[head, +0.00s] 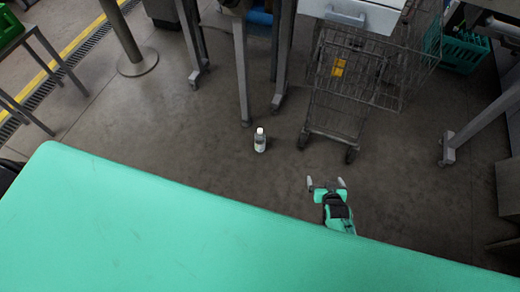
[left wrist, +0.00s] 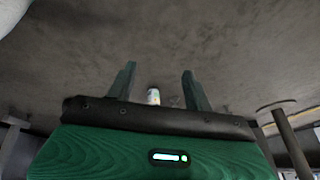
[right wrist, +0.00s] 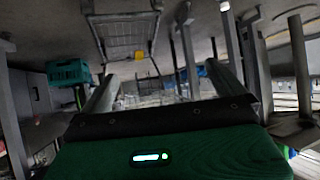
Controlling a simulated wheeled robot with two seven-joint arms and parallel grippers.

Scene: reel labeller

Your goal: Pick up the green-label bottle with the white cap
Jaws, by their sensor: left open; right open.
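A small bottle with a white cap (head: 260,141) stands upright on the dark floor, in the middle of the head view. Its label looks pale there; the label's colour is hard to tell. In the left wrist view a small bottle (left wrist: 153,97) shows between the fingers but farther off, with a hint of green. My left gripper (left wrist: 158,85) is open and empty; it is out of sight in the head view. My right gripper (head: 326,183) is open and empty, to the right of the bottle and nearer to me. Neither gripper touches the bottle.
A wire cart (head: 345,90) stands behind and right of the bottle. A grey table leg (head: 242,75) comes down just behind it. A post with a round foot (head: 137,62) stands at the left. A green basket (head: 465,50) is at the far right. The floor around the bottle is clear.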

